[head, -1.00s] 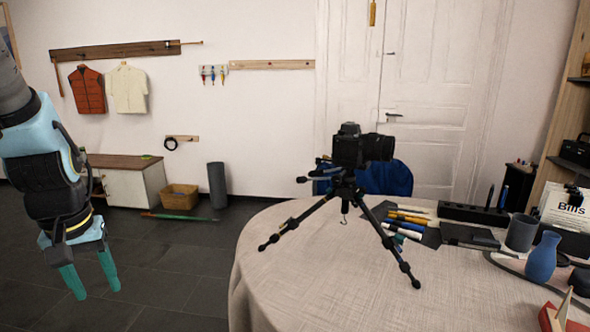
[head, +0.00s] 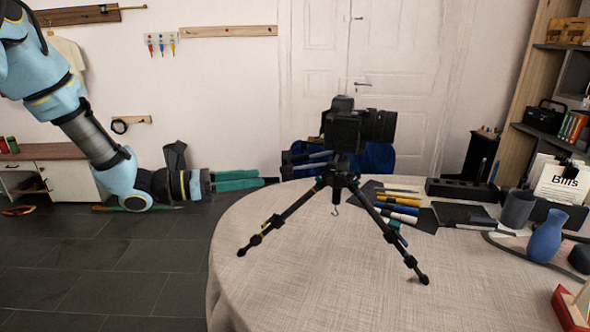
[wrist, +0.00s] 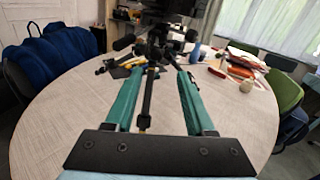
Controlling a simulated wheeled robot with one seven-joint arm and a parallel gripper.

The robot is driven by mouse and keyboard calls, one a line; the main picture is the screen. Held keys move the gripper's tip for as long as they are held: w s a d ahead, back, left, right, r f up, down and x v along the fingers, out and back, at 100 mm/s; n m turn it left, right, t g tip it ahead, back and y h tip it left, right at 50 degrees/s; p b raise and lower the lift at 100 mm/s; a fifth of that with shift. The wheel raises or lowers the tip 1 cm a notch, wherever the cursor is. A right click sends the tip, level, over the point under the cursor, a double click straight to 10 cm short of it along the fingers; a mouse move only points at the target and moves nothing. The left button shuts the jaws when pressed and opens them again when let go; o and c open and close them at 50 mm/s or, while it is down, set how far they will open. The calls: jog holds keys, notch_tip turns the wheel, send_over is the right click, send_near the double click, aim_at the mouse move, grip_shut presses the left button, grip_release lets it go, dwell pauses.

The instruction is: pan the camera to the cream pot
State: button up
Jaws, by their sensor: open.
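The black camera (head: 358,126) sits on a small black tripod (head: 338,182) on the round table, its lens facing right in the head view. A dark pan handle (head: 300,172) sticks out left from the tripod head. My gripper (head: 263,179) is open and empty, level, left of the tripod and apart from it. In the wrist view its green fingers (wrist: 160,72) point toward the tripod, and the camera (wrist: 178,6) is cut off by the top edge.
The table (head: 290,265) is bare at its front. A blue chair (wrist: 58,55) is at the table's left in the wrist view.

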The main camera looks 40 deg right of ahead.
aim_at(289, 169)
jog(key=shift+n, duration=0.3)
jog(key=p+x, duration=0.1)
jog(key=x, duration=0.6)
jog(key=p+x, duration=0.1)
jog(key=x, duration=0.3)
jog(key=shift+w+d+r+p, duration=0.3)
jog(key=shift+w+r, duration=0.05)
jog(key=shift+r, duration=0.05)
grip_shut()
dwell(0.6)
